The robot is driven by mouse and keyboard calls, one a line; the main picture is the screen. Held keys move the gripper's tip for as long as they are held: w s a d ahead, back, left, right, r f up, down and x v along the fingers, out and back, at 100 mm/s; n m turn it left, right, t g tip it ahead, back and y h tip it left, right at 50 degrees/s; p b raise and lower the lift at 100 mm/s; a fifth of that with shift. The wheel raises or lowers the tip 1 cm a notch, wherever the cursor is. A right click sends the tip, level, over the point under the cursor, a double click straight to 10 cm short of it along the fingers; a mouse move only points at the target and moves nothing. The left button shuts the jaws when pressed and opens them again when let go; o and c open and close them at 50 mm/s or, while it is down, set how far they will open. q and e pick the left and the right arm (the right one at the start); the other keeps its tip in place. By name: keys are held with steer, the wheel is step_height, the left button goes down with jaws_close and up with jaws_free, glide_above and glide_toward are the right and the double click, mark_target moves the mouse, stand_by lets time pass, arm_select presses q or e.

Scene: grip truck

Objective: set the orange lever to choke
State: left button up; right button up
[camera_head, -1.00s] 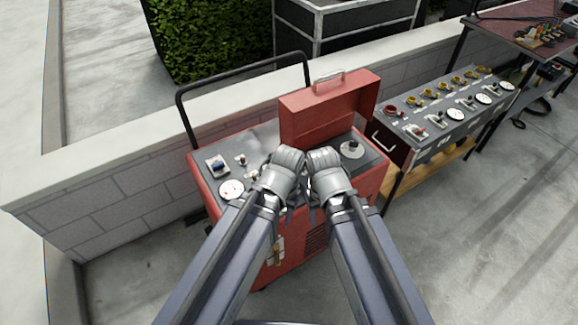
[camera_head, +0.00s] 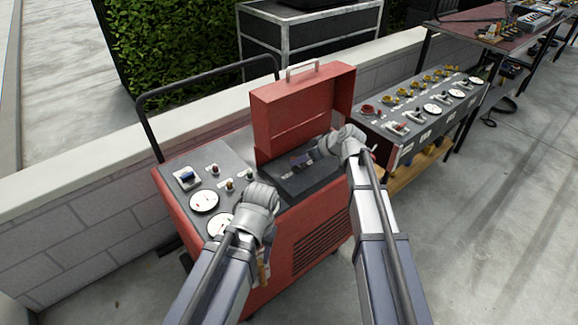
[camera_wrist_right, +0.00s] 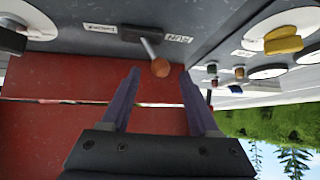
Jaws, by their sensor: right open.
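In the right wrist view, the lever with the orange round knob (camera_wrist_right: 160,68) stands out from a dark slot plate on the grey panel. One label reads RUN (camera_wrist_right: 177,39), and the CHOKE label (camera_wrist_right: 100,28) is on the other side. The knob leans toward the RUN side. My right gripper (camera_wrist_right: 160,95) is open, its purple fingers apart on either side of the knob, and it holds nothing. In the head view my right gripper (camera_head: 303,160) is over the panel under the raised red lid, and the lever cannot be made out. My left gripper's (camera_head: 261,196) fingers are hidden.
The raised red lid (camera_head: 300,105) stands behind the right gripper. White gauges (camera_head: 204,201), a blue switch (camera_head: 187,177) and small knobs are on the panel's left part. A long control table (camera_head: 420,112) stands to the right. A low wall (camera_head: 80,190) runs behind.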

mark_target(289, 169)
steer(key=b+x, duration=0.5)
steer(key=x, duration=0.2)
steer(key=shift+w+a+f, duration=0.1)
steer(key=shift+a+f, duration=0.1)
steer(key=shift+f, duration=0.15)
jaws_close()
stand_by(0.3)
